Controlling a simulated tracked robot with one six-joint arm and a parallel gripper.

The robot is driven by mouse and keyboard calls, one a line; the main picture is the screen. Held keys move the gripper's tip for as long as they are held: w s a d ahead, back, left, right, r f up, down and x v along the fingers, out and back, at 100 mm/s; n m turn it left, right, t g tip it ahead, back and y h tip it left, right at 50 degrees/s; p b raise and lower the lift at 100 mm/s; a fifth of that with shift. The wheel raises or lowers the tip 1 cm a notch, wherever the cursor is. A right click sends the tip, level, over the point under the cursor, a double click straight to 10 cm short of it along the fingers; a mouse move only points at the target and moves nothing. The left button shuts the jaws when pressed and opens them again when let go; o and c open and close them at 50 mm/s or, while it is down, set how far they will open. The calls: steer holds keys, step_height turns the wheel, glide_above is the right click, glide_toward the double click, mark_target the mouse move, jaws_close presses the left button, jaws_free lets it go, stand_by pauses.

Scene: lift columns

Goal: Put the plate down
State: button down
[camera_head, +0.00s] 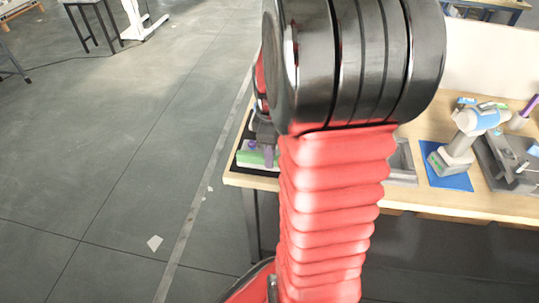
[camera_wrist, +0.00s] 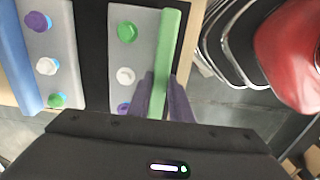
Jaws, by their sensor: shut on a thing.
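The plate (camera_wrist: 128,58) is grey, with a green bar (camera_wrist: 165,60) along its right edge and green, white and purple knobs in a row. In the wrist view my gripper (camera_wrist: 163,88) has its two dark purple fingers on either side of the green bar, shut on it. The purple knob at the near end is partly hidden by my gripper. In the head view the plate (camera_head: 254,157) shows at the table's left corner, over a black mat, mostly hidden by my arm. I cannot tell if it touches the mat.
A second grey plate (camera_wrist: 50,45) with a blue bar lies to the left, across a black strip (camera_wrist: 88,50). The wooden table (camera_head: 408,202) carries a power drill (camera_head: 463,135) on a blue mat (camera_head: 446,172). Open floor lies left of the table.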

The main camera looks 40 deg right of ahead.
steer(key=shift+f, duration=0.1)
steer(key=c, duration=1.6)
jaws_free()
step_height(320, 180, up, 12)
steer(key=shift+r, duration=0.15)
steer(key=s+a+r+m+t, duration=0.1)
steer(key=s+a+m+t, duration=0.1)
steer(key=a, duration=0.5)
steer(key=s+a+r+m+t, duration=0.1)
steer(key=s+a+m, duration=0.1)
steer(key=a, duration=0.6)
steer(key=s+a+r+m+t, duration=0.1)
steer(key=s+a+m+t, duration=0.1)
steer(key=a, duration=0.6)
steer(key=shift+s+a+r+m+t, duration=0.3)
steer(key=shift+s+r+m, duration=0.1)
steer(key=shift+m, duration=0.4)
